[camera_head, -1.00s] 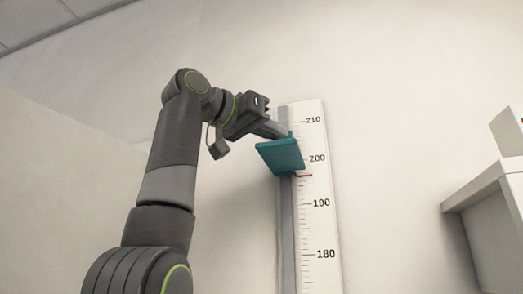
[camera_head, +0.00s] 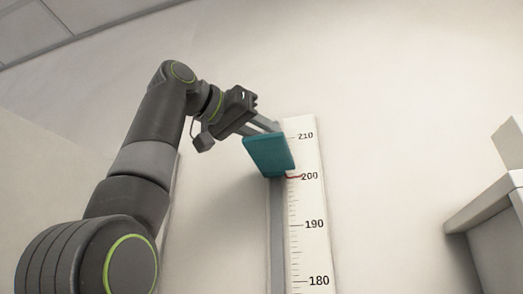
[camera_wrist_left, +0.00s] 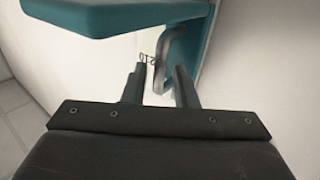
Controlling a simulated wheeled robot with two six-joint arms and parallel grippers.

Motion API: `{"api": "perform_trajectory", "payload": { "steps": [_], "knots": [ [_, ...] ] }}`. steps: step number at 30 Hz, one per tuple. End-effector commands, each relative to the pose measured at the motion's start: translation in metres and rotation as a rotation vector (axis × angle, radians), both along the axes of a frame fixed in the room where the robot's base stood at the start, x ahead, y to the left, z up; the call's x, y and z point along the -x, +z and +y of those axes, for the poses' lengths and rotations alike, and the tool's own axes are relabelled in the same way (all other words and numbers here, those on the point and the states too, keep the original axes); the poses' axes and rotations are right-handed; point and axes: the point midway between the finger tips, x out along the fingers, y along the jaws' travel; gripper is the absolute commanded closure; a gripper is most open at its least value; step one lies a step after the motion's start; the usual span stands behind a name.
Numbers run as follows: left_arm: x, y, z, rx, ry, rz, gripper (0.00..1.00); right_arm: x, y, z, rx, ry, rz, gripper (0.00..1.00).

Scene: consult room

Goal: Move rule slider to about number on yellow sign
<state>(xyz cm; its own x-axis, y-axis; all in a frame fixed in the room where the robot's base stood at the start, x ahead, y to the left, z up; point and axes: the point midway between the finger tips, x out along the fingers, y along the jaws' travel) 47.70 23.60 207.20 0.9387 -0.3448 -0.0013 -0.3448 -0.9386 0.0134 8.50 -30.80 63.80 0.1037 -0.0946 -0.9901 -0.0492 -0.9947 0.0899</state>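The teal slider (camera_head: 269,155) sits high on the wall-mounted height rule (camera_head: 305,210). Its red pointer (camera_head: 293,177) is at about the 200 mark. My left gripper (camera_head: 266,126) is at the slider's upper back edge. In the left wrist view, the slider's teal plate (camera_wrist_left: 115,15) is at the top, and a grey curved bar (camera_wrist_left: 170,50) hangs from its teal bracket. My left fingers (camera_wrist_left: 160,85) stand apart, with the bar's lower end between them and a visible gap on its left. Contact is unclear. The yellow sign and my right gripper are not in view.
The rule continues up past 210 and down past 180, with nothing else on the visible part. A pale shelf or cabinet (camera_head: 485,200) stands at the right. The wall around the rule is bare.

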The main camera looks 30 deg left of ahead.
Motion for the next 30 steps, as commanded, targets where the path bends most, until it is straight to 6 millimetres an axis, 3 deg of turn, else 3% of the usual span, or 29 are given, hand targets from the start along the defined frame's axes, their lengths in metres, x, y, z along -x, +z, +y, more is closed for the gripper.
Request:
{"api": "perform_trajectory", "payload": {
  "steps": [9, 14, 30],
  "knots": [
    [0.001, 0.0, 0.0, 0.0, -0.001, -0.001, 0.68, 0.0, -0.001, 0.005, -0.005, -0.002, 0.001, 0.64],
    [0.014, 0.0, 0.004, 0.001, -0.001, -0.005, 0.68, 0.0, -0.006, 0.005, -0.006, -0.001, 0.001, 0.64],
    [0.13, 0.0, 0.048, 0.002, -0.001, -0.005, 0.68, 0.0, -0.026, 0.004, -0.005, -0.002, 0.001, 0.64]
  ]
}}
